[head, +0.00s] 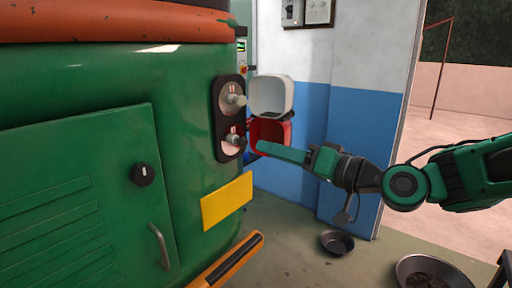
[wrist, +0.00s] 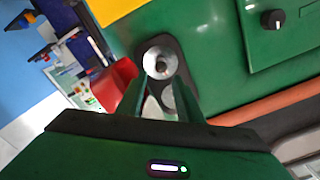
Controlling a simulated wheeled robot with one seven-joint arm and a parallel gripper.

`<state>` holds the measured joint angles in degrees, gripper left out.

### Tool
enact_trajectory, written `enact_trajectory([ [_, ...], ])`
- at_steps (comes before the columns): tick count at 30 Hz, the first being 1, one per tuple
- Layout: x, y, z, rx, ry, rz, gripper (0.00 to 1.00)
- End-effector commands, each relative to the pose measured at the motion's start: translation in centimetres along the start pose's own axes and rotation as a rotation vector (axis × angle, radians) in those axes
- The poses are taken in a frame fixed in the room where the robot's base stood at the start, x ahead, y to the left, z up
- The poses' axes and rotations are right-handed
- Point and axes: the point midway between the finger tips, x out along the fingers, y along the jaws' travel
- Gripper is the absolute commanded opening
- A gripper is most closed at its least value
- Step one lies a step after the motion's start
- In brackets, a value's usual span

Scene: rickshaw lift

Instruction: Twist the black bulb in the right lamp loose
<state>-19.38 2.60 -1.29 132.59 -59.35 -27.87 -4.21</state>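The right lamp is a black housing (head: 219,122) on the green rickshaw's rear corner, with two round sockets. The upper socket holds a pale bulb (head: 237,99). The lower one holds a darker, greyish bulb (head: 236,141), likely the black bulb. In the wrist view, one round reflector with a bulb (wrist: 160,63) lies just beyond my fingertips. My gripper (head: 261,148) is right of the lower bulb, level with it and seemingly apart from it. In the wrist view my gripper's fingers (wrist: 160,84) are spread, with nothing visibly held between them. Another pale round part shows behind the gap.
A yellow plate (head: 227,201) and an orange bumper (head: 228,262) lie below. A dark bowl (head: 337,242) sits on the floor.

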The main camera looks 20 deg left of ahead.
Motion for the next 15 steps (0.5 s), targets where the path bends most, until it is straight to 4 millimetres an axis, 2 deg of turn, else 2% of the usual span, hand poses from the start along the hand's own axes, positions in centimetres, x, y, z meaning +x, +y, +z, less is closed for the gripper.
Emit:
enact_trajectory([
  [15,6.2,0.0,0.1,-0.001,-0.001,0.0,0.33],
])
